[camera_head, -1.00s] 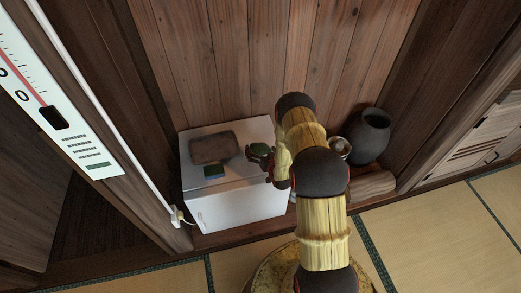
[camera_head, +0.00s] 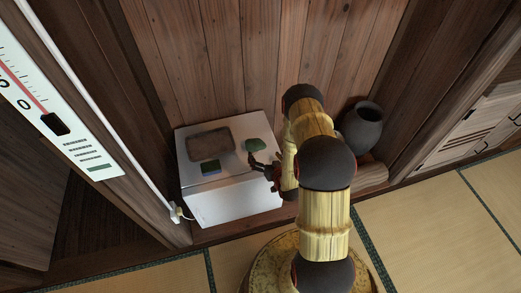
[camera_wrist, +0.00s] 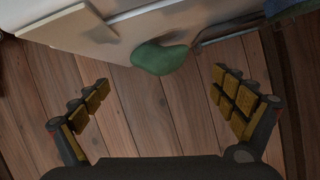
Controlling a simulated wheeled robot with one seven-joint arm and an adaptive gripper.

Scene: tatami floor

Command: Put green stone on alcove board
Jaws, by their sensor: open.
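The green stone (camera_head: 254,145) is a smooth rounded lump on top of the white box, near its right edge. It also shows in the wrist view (camera_wrist: 160,58), ahead of the fingers and apart from them. My gripper (camera_head: 260,167) is at the box's right side, just nearer the camera than the stone. In the wrist view my gripper (camera_wrist: 161,84) is open, with nothing between its spread fingers. The alcove board (camera_head: 235,229) is the brown wooden strip under the box; my arm hides part of it.
The white box (camera_head: 235,202) also bears a brown-grey slab (camera_head: 208,142) and a small blue-green block (camera_head: 210,167). A dark vase (camera_head: 362,130) and a brown log-like piece (camera_head: 372,174) are right of my arm. A thermometer board (camera_head: 45,115) hangs at left.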

